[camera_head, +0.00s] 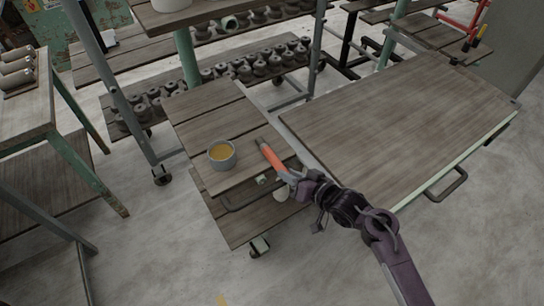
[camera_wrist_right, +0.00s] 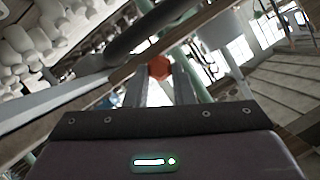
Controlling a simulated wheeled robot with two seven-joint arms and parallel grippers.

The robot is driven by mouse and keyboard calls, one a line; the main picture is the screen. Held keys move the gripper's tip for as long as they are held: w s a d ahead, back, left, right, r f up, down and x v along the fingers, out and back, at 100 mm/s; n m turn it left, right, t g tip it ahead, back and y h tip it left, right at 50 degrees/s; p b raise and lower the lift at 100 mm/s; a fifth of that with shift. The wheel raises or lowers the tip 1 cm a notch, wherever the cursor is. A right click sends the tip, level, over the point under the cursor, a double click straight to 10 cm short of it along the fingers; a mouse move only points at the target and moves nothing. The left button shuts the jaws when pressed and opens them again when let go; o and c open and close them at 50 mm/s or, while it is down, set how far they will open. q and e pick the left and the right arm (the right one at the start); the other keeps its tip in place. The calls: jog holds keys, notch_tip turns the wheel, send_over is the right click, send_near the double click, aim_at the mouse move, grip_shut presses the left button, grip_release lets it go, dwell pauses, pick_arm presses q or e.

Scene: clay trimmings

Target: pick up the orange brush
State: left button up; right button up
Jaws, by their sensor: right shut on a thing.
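The orange brush (camera_head: 270,157) is at the right part of the small wooden cart top (camera_head: 205,103), its dark tip pointing up and left. My right gripper (camera_head: 285,173) is shut on the brush near its lower end. In the right wrist view, the brush's orange end (camera_wrist_right: 159,67) shows between the two fingers of the right gripper (camera_wrist_right: 160,88). I cannot tell whether the brush still touches the cart top. My left gripper is in neither view.
A grey cup (camera_head: 222,162) with yellowish contents stands on the cart top, left of the brush. A large wooden table (camera_head: 400,110) stands close on the right. Racks with several dark clay pieces (camera_head: 245,70) are behind. A metal post stands left of the cart.

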jog(key=shift+r, duration=0.15)
grip_shut()
notch_tip(320, 180, up, 20)
dwell(2.2)
